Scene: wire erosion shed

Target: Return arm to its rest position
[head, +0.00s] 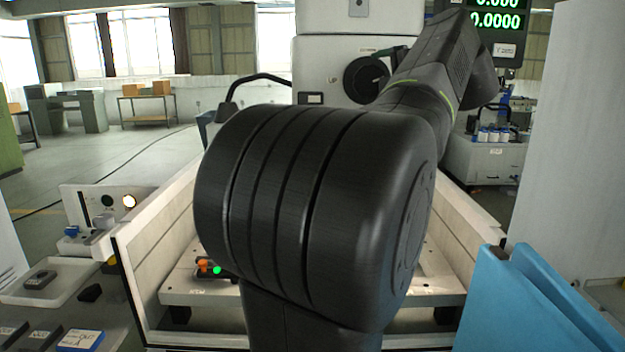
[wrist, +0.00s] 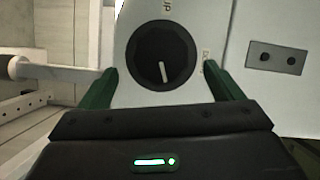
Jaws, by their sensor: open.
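My gripper (wrist: 168,88) shows in the wrist view with its two green fingers spread apart and nothing between them. Beyond the fingers is a light grey panel with a black rotary knob (wrist: 160,55) bearing a white pointer line. I cannot tell from the picture whether the fingers touch the panel. In the head view my black arm fills the middle and hides my gripper and much of the machine behind it.
A white-walled machine tank (head: 150,235) surrounds a worktable (head: 190,288). A grey tray (head: 62,278) and a small control box (head: 105,212) stand at left. Blue panels (head: 530,300) stand at right. In the wrist view a pale rod (wrist: 55,72) lies left of the fingers.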

